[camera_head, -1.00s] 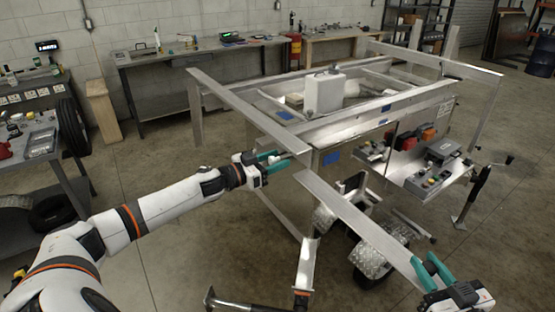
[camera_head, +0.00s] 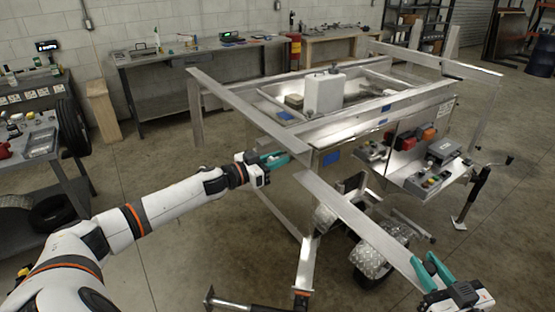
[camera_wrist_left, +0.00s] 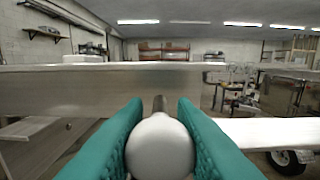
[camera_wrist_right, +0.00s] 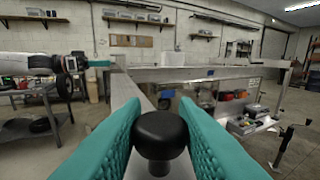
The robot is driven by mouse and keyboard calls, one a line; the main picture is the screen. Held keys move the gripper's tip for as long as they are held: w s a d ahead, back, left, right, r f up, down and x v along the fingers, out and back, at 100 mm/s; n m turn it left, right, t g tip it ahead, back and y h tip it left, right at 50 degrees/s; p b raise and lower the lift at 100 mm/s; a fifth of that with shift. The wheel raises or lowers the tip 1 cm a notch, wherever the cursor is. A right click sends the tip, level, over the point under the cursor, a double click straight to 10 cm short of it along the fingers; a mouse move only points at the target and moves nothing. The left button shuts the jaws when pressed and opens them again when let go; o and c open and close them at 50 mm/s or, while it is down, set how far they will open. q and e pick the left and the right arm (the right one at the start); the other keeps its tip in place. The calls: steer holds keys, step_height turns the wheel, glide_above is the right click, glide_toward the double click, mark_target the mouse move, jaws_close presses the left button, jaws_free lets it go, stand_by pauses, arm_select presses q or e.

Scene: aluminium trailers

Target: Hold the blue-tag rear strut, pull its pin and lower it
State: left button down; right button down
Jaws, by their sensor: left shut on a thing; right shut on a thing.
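A flat aluminium bar (camera_head: 352,218), which looks like the rear strut, runs from near the trailer corner out towards me. A blue tag (camera_head: 332,157) is on the trailer by its far end. My right gripper (camera_head: 432,268) is at the bar's near end. In the right wrist view its fingers are shut on a black knob (camera_wrist_right: 161,134) on the bar. My left gripper (camera_head: 290,158) is at the trailer corner. In the left wrist view its fingers are shut on a pale round knob (camera_wrist_left: 160,146), apparently the pin's head. The pin's shaft is mostly hidden.
The trailer frame (camera_head: 250,112) carries a white box (camera_head: 325,92). Wheels (camera_head: 372,256) stand below the bar. The floor on the left is open up to a bench (camera_head: 60,150).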

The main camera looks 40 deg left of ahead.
arm_select(q)
steer(key=v, duration=0.3)
steer(key=shift+f, duration=0.1)
steer(key=c, duration=1.6)
jaws_free()
steer(key=o, duration=0.4)
steer(key=shift+s+a, duration=0.1)
steer(key=shift+s, duration=0.1)
steer(key=shift+o, duration=0.2)
steer(key=shift+w, duration=0.1)
steer(key=v, duration=1.2)
